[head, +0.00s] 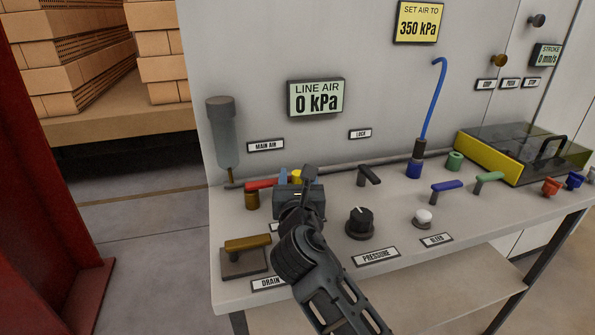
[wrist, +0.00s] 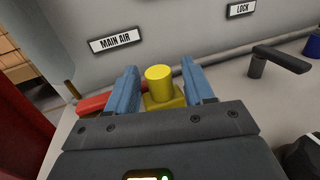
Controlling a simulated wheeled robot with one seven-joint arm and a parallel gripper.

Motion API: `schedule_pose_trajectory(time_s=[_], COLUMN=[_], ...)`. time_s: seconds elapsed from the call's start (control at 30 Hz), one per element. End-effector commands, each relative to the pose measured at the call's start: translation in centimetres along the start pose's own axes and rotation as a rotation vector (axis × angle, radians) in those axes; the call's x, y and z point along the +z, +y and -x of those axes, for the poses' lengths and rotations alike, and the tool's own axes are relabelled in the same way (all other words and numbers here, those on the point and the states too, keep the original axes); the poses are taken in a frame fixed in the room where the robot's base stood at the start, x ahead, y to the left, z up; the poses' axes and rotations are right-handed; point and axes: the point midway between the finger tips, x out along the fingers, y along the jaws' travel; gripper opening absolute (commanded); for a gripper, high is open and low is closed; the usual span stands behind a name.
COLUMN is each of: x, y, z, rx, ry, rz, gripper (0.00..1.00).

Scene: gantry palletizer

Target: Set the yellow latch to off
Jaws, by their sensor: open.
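The yellow latch (wrist: 159,82) has an upright round knob on a yellow base, seen in the wrist view below the MAIN AIR label. In the head view only a bit of the yellow latch (head: 297,175) shows behind my gripper (head: 296,180). My gripper is open, with its two blue fingers (wrist: 156,88) on either side of the knob. Gaps show between the knob and each finger. The front of the latch's base is hidden by the gripper body. No on or off marking is readable.
A red lever (head: 262,184) lies just left of the latch, beside a brass fitting (head: 252,199). A black lever (head: 369,175) stands to the right, below the LOCK label (head: 360,134). The pressure knob (head: 360,222) and drain lever (head: 247,243) are nearer the bench front. The line air display (head: 316,98) reads 0 kPa.

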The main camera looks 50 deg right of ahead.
Motion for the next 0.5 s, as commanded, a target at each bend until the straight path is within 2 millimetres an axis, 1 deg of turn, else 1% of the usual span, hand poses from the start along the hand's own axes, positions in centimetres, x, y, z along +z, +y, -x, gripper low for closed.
schedule_pose_trajectory(time_s=[0.03, 0.1, 0.2, 0.5], x=[0.0, 0.1, 0.0, 0.0], y=[0.0, 0.1, 0.0, 0.0], z=[-0.7, -1.4, -2.0, -2.2], rx=[-0.001, 0.000, 0.000, 0.001], ry=[0.001, 0.000, 0.000, 0.000], rz=[0.000, 0.000, 0.001, 0.000], gripper=[0.52, 0.52, 0.52, 0.52])
